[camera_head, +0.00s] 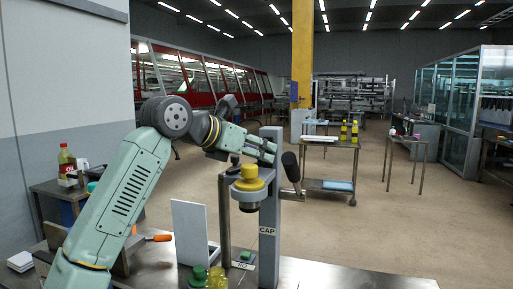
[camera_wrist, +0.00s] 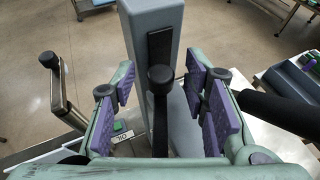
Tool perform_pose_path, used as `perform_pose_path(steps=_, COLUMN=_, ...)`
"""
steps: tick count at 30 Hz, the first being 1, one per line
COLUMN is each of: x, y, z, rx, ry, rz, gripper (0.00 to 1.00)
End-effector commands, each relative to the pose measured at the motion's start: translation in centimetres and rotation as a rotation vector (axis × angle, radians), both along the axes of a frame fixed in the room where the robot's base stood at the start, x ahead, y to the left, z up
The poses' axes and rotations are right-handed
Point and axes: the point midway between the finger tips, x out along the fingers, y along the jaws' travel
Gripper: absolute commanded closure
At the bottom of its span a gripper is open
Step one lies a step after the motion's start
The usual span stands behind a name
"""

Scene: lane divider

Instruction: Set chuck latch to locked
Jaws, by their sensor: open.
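The press has a grey column (camera_head: 268,215) with a CAP label, standing on the metal table. A yellow-topped chuck head (camera_head: 249,176) sits on its left side. My gripper (camera_head: 262,148) is near the column's top in the head view. In the wrist view my gripper (camera_wrist: 160,95) is open, its purple-padded fingers on either side of a black-knobbed lever (camera_wrist: 160,78), which seems to be the chuck latch. The lever stands in front of a dark strip on the column. No finger visibly touches it. I cannot read its position markings.
A black-handled lever (camera_head: 291,167) sticks out right of the column. A white panel (camera_head: 190,232), an orange-handled tool (camera_head: 158,238) and green and yellow caps (camera_head: 217,277) are on the table to the left.

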Motion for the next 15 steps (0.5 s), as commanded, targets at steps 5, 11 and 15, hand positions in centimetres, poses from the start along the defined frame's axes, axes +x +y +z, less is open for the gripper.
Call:
perform_pose_path(steps=5, x=-0.01, y=0.00, z=-0.01, rx=0.000, ry=0.000, rz=0.000, gripper=0.61)
perform_pose_path(steps=11, x=-0.03, y=0.00, z=0.01, rx=0.000, ry=0.000, rz=0.000, gripper=0.74)
perform_pose_path(steps=15, x=-0.03, y=0.00, z=0.01, rx=0.000, ry=0.000, rz=0.000, gripper=0.83)
